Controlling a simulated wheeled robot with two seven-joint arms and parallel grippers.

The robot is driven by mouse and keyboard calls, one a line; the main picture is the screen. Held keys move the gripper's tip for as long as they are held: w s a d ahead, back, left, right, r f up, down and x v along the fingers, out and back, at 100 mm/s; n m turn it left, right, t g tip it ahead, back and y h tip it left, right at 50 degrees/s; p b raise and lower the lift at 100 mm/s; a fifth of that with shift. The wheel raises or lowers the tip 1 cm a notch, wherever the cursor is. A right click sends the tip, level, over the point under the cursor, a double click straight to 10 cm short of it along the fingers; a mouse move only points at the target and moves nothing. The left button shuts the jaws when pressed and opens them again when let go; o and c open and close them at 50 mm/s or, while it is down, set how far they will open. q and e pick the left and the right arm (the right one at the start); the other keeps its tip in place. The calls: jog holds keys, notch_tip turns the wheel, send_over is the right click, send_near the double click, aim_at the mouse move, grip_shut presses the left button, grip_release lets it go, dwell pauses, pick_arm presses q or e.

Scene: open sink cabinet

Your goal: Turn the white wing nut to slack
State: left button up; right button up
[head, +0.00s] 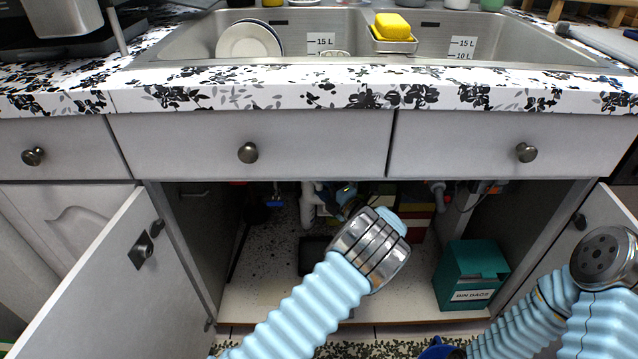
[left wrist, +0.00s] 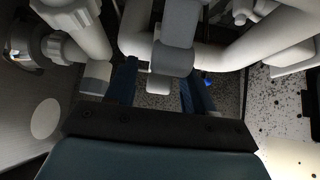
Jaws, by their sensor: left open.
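In the left wrist view, white pipework crosses the dim cabinet. A pale block-like fitting (left wrist: 173,58) at the top middle looks like the white wing nut, though its outline is hard to separate from the pipes. My left gripper (left wrist: 160,76) is open, its two dark blue fingers apart, with the lower part of this fitting showing between them. I cannot tell whether either finger touches it. In the head view my left arm reaches into the cabinet beside the white pipe (head: 308,203); its fingers are mostly hidden there. My right gripper is out of view.
The cabinet doors stand open at left (head: 105,285) and right. A teal bin-bag box (head: 470,275) stands on the cabinet floor at right. Other pipes (left wrist: 270,40) crowd the left wrist view. The drawers and counter edge (head: 250,98) overhang the opening.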

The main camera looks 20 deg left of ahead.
pick_arm(q)
jog(key=shift+x, duration=0.95)
jog(key=shift+c, duration=0.4)
grip_shut()
